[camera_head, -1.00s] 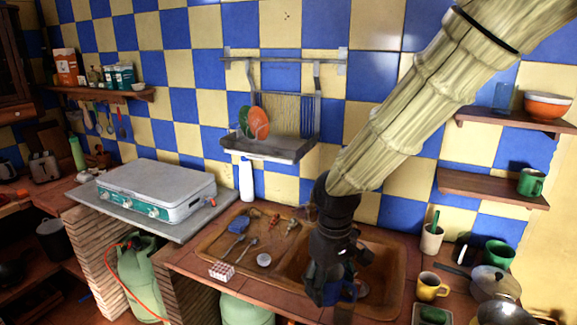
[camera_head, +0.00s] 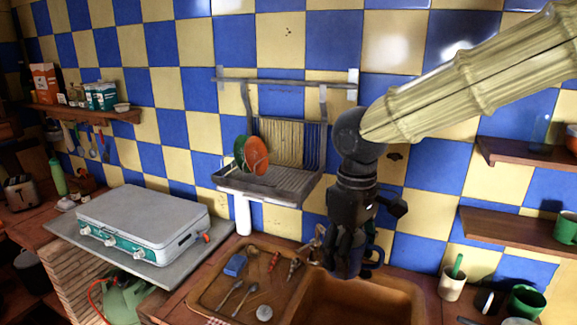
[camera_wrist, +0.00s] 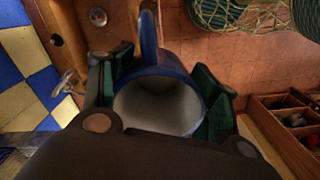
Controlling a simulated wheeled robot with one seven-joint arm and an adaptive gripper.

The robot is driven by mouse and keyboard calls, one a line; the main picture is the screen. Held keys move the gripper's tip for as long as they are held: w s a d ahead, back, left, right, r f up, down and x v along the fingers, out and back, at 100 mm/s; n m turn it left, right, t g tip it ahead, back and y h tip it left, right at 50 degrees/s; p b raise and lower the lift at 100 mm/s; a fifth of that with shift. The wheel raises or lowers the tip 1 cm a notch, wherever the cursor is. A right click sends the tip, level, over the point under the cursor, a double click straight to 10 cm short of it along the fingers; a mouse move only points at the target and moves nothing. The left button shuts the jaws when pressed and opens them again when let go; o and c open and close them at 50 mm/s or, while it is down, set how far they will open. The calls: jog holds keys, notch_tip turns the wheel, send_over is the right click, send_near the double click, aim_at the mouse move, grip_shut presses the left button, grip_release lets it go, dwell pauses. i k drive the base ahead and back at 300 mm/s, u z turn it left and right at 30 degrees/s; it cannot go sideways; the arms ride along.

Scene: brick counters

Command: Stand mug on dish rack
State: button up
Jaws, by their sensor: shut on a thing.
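A blue mug (camera_head: 373,257) with a pale inside is held in my gripper (camera_head: 345,262), above the sink's back edge. In the wrist view the mug (camera_wrist: 160,72) sits between the two fingers of my gripper (camera_wrist: 160,90), its opening towards the camera and its handle pointing to the picture's top. My fingers hide part of its sides. The dish rack (camera_head: 250,184) hangs on the tiled wall, left of my gripper and higher. A green plate (camera_head: 239,152) and an orange plate (camera_head: 257,157) stand at its left end; its right part looks clear.
The brown sink (camera_head: 385,300) lies below my gripper, with utensils and a blue sponge (camera_head: 235,265) on its drainboard. A white bottle (camera_head: 243,215) stands under the rack. A wall rail (camera_head: 290,82) runs above it. Wooden shelves (camera_head: 500,228) are at the right.

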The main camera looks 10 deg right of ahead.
aim_at(286, 172)
jog(key=i, duration=1.35)
jog(key=u, duration=0.05)
